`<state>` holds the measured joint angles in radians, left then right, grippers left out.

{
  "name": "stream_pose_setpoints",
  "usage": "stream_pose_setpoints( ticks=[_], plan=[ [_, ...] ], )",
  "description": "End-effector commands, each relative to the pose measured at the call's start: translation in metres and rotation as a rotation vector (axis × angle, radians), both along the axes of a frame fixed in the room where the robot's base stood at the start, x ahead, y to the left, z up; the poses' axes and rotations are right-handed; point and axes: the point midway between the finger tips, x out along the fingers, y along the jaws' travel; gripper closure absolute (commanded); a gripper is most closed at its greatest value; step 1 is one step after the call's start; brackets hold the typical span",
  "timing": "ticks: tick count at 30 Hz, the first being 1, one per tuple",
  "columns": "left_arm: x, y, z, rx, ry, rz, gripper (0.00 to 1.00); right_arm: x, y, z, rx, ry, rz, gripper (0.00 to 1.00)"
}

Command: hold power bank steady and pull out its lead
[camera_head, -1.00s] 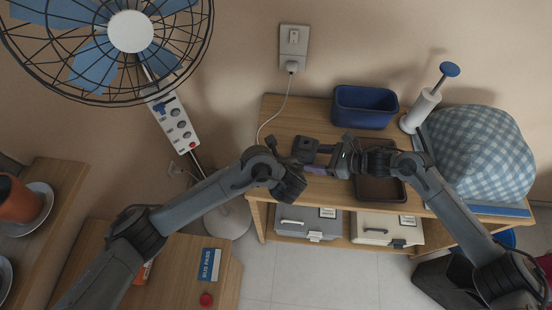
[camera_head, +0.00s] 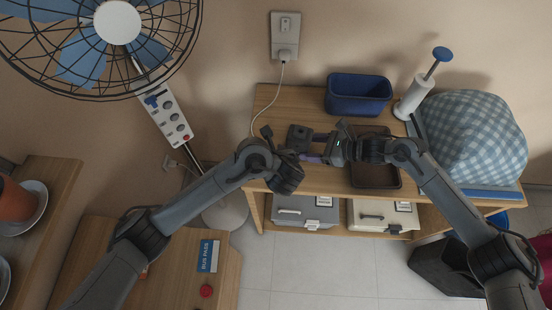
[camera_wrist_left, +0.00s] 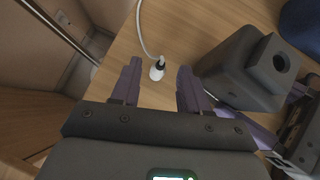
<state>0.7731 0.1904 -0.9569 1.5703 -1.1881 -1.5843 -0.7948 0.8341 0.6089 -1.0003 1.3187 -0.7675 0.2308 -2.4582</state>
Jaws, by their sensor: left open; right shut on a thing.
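The power bank, a dark grey block (camera_head: 299,137) with a round hole, is on the wooden table near its left part. It also shows in the left wrist view (camera_wrist_left: 236,68). My right gripper (camera_head: 322,149) is shut on it from the right. The lead is a white cable (camera_head: 262,107) from the wall socket. In the left wrist view its white plug (camera_wrist_left: 156,74) appears apart from the power bank, above or on the wood. My left gripper (camera_wrist_left: 158,82) is open, with a purple finger on each side of the plug. Its fingers are largely hidden in the head view.
A brown tray (camera_head: 391,181) lies right of the grippers. A blue bin (camera_head: 358,98), a white pump (camera_head: 413,96) and a checked cloth bundle (camera_head: 470,135) stand behind and right. The table's front edge is close.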

Motion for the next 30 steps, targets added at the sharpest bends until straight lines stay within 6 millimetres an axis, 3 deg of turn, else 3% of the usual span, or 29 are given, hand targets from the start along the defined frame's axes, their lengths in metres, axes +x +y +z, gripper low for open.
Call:
stream_pose_setpoints(
  ticks=[18, 30],
  plan=[
    [-0.063, -0.017, 0.063, -0.003, -0.001, 0.003, 0.55, 0.0, 0.0, 0.001, 0.001, -0.001, 0.0, 0.53],
    [-0.073, -0.019, 0.074, 0.001, 0.0, 0.004, 0.55, 0.0, 0.0, 0.0, 0.001, -0.001, 0.0, 0.53]
  ],
)
